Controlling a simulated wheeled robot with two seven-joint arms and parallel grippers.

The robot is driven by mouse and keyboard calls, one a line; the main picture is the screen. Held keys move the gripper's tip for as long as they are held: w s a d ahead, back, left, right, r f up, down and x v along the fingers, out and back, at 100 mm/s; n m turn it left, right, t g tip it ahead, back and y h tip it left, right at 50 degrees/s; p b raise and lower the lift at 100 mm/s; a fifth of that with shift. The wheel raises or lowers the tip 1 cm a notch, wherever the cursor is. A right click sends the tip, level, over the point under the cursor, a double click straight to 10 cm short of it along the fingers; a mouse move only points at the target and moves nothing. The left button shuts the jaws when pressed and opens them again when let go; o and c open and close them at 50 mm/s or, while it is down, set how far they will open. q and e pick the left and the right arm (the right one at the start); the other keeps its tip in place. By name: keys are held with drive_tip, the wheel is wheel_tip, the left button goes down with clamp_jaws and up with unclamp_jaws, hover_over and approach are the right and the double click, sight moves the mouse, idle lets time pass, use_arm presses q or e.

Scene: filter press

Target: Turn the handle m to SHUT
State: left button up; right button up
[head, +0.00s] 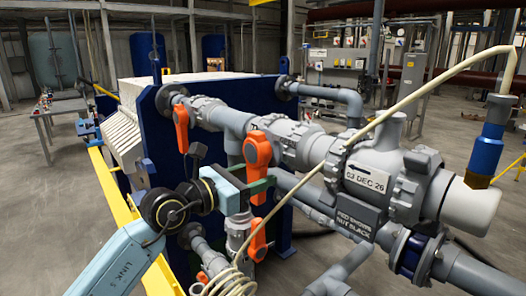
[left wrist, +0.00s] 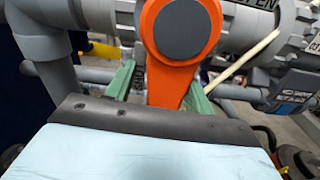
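An orange lever handle (head: 257,148) with a round grey hub hangs downward on the grey pipework in the head view. No letter m is readable on it, so I cannot confirm it is handle m. My left gripper (head: 262,184) is at this handle's lower end. In the left wrist view the orange handle (left wrist: 180,45) points down between the green fingers of my left gripper (left wrist: 163,88). The fingers are apart on both sides of it, with a gap showing on the left; contact on the right is unclear. My right gripper is not in view.
Other orange handles hang at the left (head: 181,128) and below (head: 257,240). A cream hose (head: 400,105) crosses the pipes. A blue press plate (head: 240,95) stands behind; a yellow rail (head: 112,190) runs at left.

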sight(251, 179)
use_arm(q)
drive_tip(key=shift+o, duration=0.9)
drive_tip(key=shift+s, duration=0.1)
drive_tip(key=p+v, duration=0.1)
drive_tip(key=v, duration=0.6)
drive_tip(key=shift+d+f, duration=0.15)
